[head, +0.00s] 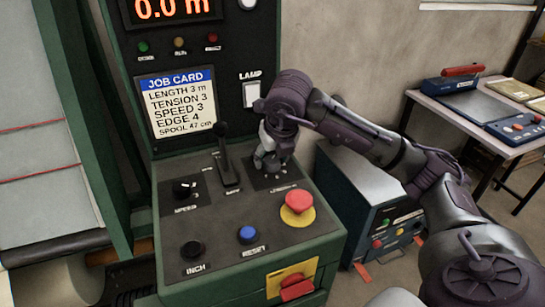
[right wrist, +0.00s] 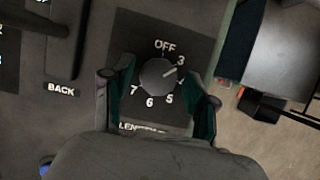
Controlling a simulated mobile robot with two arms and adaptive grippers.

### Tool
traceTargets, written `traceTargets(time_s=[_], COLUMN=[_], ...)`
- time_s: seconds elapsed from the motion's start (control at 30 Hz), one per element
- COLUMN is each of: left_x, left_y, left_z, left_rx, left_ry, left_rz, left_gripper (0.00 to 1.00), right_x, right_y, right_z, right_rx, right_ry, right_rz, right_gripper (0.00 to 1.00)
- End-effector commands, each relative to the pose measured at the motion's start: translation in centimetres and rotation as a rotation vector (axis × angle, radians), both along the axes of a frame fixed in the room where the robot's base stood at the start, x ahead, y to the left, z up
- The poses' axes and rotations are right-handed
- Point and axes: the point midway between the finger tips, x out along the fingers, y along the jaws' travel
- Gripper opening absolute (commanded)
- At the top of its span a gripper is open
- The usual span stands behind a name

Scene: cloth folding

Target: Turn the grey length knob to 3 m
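The grey length knob (right wrist: 157,80) sits on a dark square dial plate (right wrist: 185,32) marked OFF and with numbers from 3 to 7 visible. Its white pointer line points up and right, close to the 3. My right gripper (right wrist: 162,82) is open, with one finger on each side of the knob and visible gaps between fingers and knob. In the head view my right gripper (head: 268,162) is over the dial and hides the knob. The job card (head: 177,100) reads LENGTH 3 m. My left gripper is not in view.
A black lever (head: 226,165) stands left of the dial, with a speed knob (head: 185,189) beyond it. A red emergency button (head: 299,201) and a blue reset button (head: 247,235) are nearer the front. The red display (head: 172,8) reads 0.0 m.

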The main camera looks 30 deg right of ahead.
Motion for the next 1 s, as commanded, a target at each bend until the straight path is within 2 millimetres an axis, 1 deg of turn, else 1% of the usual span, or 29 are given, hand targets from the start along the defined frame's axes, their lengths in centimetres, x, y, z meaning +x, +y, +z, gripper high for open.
traceTargets(time_s=[0.3,0.43,0.57,0.8,0.9,1.0], left_x=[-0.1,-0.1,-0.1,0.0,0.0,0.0], left_y=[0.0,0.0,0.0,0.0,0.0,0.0], left_z=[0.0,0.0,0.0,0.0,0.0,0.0], left_rx=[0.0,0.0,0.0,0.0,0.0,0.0], left_ry=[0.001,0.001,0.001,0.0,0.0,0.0], left_rz=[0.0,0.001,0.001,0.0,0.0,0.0], left_gripper=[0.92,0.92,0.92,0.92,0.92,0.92], right_x=[-0.1,-0.3,-1.1,-3.1,-3.8,-4.1], right_y=[0.0,0.1,0.3,0.8,0.9,1.0], right_z=[-0.1,0.7,2.8,7.9,9.5,10.3], right_rx=[-0.001,-0.001,0.0,0.0,-0.002,-0.002], right_ry=[0.004,0.003,-0.001,-0.003,-0.003,-0.001], right_rz=[0.001,0.001,0.002,0.003,0.001,0.001], right_gripper=[0.66,0.66,0.66,0.66,0.66,0.66])
